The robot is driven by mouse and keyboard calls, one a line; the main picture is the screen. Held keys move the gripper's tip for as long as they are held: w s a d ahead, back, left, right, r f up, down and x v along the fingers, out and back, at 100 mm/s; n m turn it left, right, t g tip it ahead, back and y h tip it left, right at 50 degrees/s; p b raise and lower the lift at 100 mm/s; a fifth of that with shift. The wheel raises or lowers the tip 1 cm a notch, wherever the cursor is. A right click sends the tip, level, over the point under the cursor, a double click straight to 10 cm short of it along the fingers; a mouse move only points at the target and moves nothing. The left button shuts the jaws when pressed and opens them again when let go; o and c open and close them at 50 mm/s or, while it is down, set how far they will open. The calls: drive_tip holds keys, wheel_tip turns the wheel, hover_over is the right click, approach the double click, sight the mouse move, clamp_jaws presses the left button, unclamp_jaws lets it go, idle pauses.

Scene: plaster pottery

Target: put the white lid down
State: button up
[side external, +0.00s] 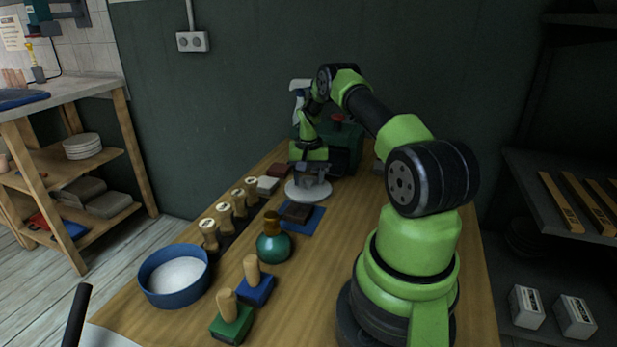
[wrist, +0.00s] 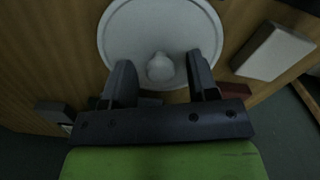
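The white lid (side external: 294,193) is a round disc that appears to lie flat on the wooden table, beneath my gripper (side external: 311,180). In the wrist view the lid (wrist: 119,31) shows a raised rim and a round knob (wrist: 160,68) in its middle. My gripper's two fingers (wrist: 160,58) are spread apart, one to each side of the knob, with visible gaps between them and it. The gripper is open and holds nothing. In the side view, the fingers hide the knob and part of the lid.
A pale block (side external: 267,185) and a row of wooden stamps (side external: 239,203) stand to the left. A teal bottle (side external: 274,246) is nearer. A dark green machine (side external: 345,152) stands behind.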

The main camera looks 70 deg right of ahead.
sight(308, 179)
drive_tip(key=shift+r, duration=0.1)
wheel_tip(308, 179, up, 12)
drive_tip(key=w+a+r+n+t, duration=0.3)
drive_tip(key=a+r+n, duration=0.1)
drive_tip(key=a+r, duration=1.35)
drive_tip(key=s+a+n+t+y, duration=0.2)
drive_tip(key=s+a+n+t, duration=0.2)
drive_tip(key=s+a, duration=1)
drive_tip(key=a+n, duration=0.1)
drive_tip(key=a, duration=0.3)
drive_tip(key=shift+s+a+f, duration=0.15)
drive_tip(key=shift+s+a, duration=0.2)
drive_tip(key=shift+a, duration=0.05)
